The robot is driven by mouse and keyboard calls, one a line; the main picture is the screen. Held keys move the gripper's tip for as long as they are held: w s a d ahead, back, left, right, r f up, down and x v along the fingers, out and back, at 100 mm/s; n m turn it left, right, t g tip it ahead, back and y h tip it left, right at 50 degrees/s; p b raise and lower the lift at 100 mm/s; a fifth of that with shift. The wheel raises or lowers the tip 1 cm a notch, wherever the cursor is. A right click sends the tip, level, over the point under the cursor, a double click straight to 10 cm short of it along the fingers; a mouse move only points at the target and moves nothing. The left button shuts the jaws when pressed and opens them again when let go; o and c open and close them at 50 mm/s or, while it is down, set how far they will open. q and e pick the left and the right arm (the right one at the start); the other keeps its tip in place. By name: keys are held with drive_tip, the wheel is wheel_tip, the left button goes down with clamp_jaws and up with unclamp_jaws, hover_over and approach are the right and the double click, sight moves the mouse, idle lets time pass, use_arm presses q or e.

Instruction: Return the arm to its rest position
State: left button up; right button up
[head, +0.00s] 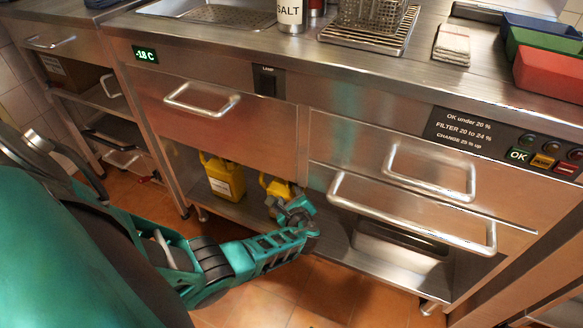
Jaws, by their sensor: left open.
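My left arm, teal and black, reaches in from the lower left. Its left gripper (288,208) is open, in front of the open lower shelf (235,212) of the steel counter. I see nothing held in it. It overlaps a yellow jug (272,186) in the picture and hides part of it; I cannot tell whether they touch. My right gripper is not in view.
A second yellow jug (222,178) stands on the shelf. Drawer handles (410,212) stick out at the right and a handle (202,98) at the upper left. Coloured trays (548,72) and a salt shaker (290,14) stand on top. The tiled floor (285,290) is clear.

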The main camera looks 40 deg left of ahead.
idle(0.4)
use_arm(q)
drive_tip(key=s+d+r+n+g+h, duration=0.25)
drive_tip(key=s+d+r+n, duration=0.3)
drive_tip(key=s, duration=0.35)
drive_tip(key=s+d+r+n+g+h, duration=0.1)
drive_tip(key=s+d+r+n+h, duration=0.4)
drive_tip(key=s, duration=0.4)
drive_tip(key=s+d+r+n+g+h, duration=0.2)
drive_tip(key=s+d+r+n+h, duration=0.1)
drive_tip(key=s+d+r+n, duration=0.4)
drive_tip(key=w+d+f+t+h, duration=0.3)
drive_tip(key=w+d+f+t, duration=0.15)
drive_tip(key=w+t, duration=0.3)
drive_tip(key=s+a+r+y+p, duration=0.1)
drive_tip(key=a+r+p, duration=0.2)
drive_tip(key=r+p, duration=1)
drive_tip(key=p, duration=0.5)
drive_tip(key=shift+m, duration=0.35)
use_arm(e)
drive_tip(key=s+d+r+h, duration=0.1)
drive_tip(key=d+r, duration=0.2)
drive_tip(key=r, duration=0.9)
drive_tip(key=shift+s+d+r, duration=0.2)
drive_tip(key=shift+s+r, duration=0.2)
